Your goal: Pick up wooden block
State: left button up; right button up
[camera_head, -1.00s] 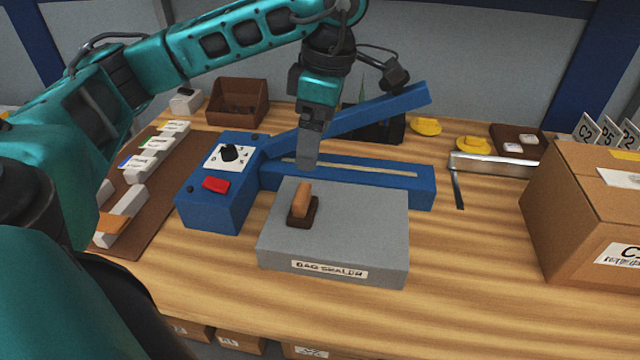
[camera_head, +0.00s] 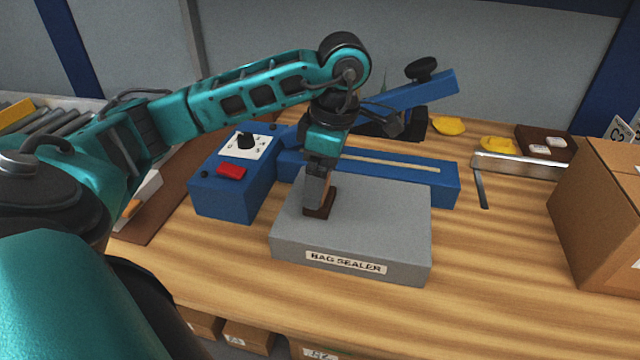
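The wooden block stood upright in a small dark brown base (camera_head: 321,205) on the grey bag sealer platform (camera_head: 390,225). In the head view the block is now almost fully hidden behind my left gripper (camera_head: 316,203). That gripper points down, with its fingers directly over and around the block's place, just above or at the base. I cannot tell whether the fingers are closed on the block. My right gripper is not in view.
Behind the platform is the blue sealer (camera_head: 400,180) with its raised arm (camera_head: 425,92) close to my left wrist. A blue control box (camera_head: 222,195) stands at left, a cardboard box (camera_head: 600,215) at right. Yellow pieces (camera_head: 448,126) lie at the back. The wooden table is clear between platform and cardboard box.

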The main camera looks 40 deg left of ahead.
pick_arm(q)
jog(key=shift+a+f, duration=0.1)
jog(key=shift+f, duration=0.6)
jog(key=shift+c, duration=0.3)
jog(key=c, duration=1)
jog(key=shift+c, duration=0.2)
jog(key=shift+r, duration=0.55)
notch_tip(320, 180, up, 19)
jog(key=p, duration=0.5)
